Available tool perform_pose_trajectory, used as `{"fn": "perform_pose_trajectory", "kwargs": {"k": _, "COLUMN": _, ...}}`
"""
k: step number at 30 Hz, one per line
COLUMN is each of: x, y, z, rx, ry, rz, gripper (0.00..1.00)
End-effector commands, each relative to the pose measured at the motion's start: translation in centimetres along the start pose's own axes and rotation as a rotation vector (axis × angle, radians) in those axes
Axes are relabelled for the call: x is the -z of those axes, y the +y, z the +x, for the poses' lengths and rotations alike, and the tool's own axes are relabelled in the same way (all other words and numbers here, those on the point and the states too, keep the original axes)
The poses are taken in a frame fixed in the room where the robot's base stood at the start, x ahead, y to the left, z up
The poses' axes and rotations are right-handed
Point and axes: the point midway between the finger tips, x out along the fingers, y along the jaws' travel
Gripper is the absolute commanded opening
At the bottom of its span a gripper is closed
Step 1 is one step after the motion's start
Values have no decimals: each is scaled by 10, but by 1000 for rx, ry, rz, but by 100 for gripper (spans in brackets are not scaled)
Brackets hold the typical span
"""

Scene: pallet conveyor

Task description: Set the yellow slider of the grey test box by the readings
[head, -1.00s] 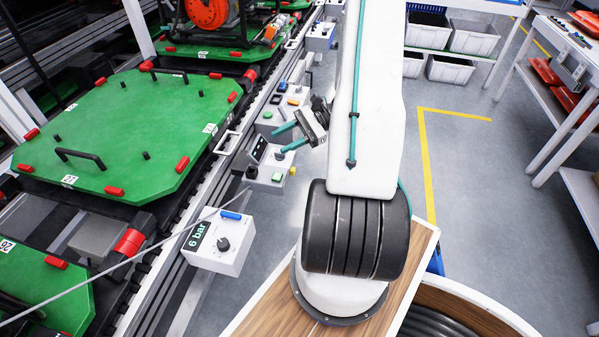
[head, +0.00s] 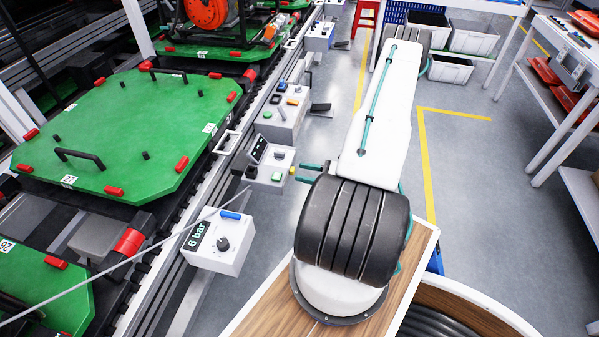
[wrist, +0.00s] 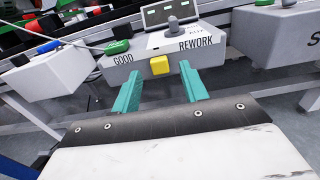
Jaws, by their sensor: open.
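The grey test box (wrist: 205,40) faces me in the wrist view, marked GOOD on the left and REWORK on the right. Its yellow slider (wrist: 159,65) sits on the front face, between the two words. A dark display (wrist: 170,12) with small lit readings, too small to read, stands on the box behind a grey knob. In the head view the box (head: 265,176) stands beside the conveyor and the slider (head: 292,171) is at its right side. My gripper (wrist: 160,69) is open and empty; its teal fingers point at the box, with the slider between them in the picture, apparently not touching.
A white box with a dial and "6 bar" display (head: 215,252) stands nearer along the conveyor. Another grey box with coloured buttons (head: 283,118) stands farther along. A green pallet (head: 125,130) lies on the conveyor.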

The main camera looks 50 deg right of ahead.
Motion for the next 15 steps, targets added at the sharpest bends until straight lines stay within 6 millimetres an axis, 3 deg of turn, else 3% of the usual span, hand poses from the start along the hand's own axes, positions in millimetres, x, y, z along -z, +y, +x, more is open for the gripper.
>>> {"fn": "perform_pose_trajectory", "kwargs": {"k": 6, "x": 0, "y": 1, "z": 20, "rx": -3, "ry": 0, "rz": 1, "gripper": 44}}
{"fn": "perform_pose_trajectory", "kwargs": {"k": 14, "x": 0, "y": 0, "z": 22, "rx": -1, "ry": 0, "rz": 0, "gripper": 44}}
{"fn": "perform_pose_trajectory", "kwargs": {"k": 15, "x": 0, "y": 0, "z": 22, "rx": -1, "ry": 0, "rz": 0, "gripper": 38}}
